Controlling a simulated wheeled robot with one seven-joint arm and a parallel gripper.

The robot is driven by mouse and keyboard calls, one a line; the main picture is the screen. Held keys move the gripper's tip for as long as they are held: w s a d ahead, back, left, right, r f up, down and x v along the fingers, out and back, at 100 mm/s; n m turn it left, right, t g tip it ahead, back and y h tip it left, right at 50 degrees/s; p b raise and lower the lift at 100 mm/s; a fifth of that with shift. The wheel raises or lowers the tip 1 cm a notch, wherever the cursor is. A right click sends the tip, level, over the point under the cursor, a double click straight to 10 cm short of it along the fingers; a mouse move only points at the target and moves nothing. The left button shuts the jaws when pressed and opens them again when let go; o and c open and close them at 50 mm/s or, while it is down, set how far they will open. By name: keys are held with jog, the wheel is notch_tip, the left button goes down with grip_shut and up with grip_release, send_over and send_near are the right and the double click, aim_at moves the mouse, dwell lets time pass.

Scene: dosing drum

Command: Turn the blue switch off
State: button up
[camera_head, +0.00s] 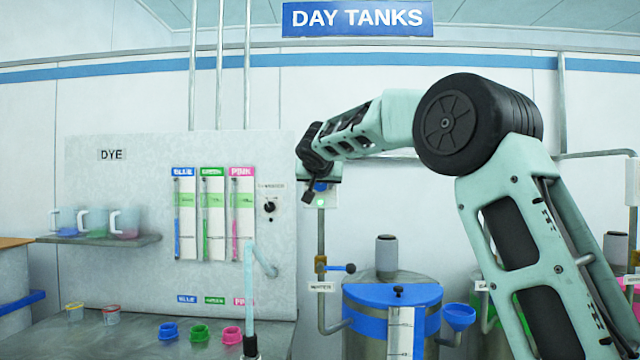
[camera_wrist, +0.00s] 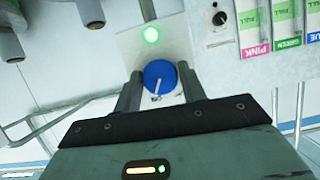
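The blue switch (camera_wrist: 160,76) is a round blue knob with a pale pointer line, on a light plate. In the wrist view the pointer runs toward my gripper's palm, slightly left. A green lamp (camera_wrist: 151,34) glows on the same plate. My gripper (camera_wrist: 160,70) is open, one finger on each side of the knob; whether they touch it I cannot tell. In the head view a bit of the blue switch (camera_head: 320,187) shows under my gripper (camera_head: 311,178), with the lit green lamp (camera_head: 321,202) below it.
A blue-lidded tank (camera_head: 392,293) stands below the switch, with a pipe (camera_head: 321,240) beside it. Left of the switch is a dye panel with a small black knob (camera_head: 269,206) and sight gauges (camera_head: 213,212). A shelf with jugs (camera_head: 92,239) is farther left.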

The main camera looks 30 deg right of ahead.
jog(key=c, duration=0.4)
jog(key=n+h+b, duration=0.1)
jog(key=n+g+h+b, duration=0.1)
jog(key=n, duration=0.1)
jog(key=shift+w+a+f+n, duration=0.1)
jog(key=shift+a+f+n, duration=0.1)
jog(key=shift+n, duration=0.1)
jog(key=shift+n+g+h+b, duration=0.4)
jog(key=shift+n+h+b, duration=0.4)
jog(key=shift+n, duration=0.4)
jog(key=shift+n+h+b, duration=0.45)
jog(key=shift+n+h, duration=0.25)
jog(key=shift+n, duration=0.4)
jog(key=o, duration=1)
jog(key=shift+c, duration=0.2)
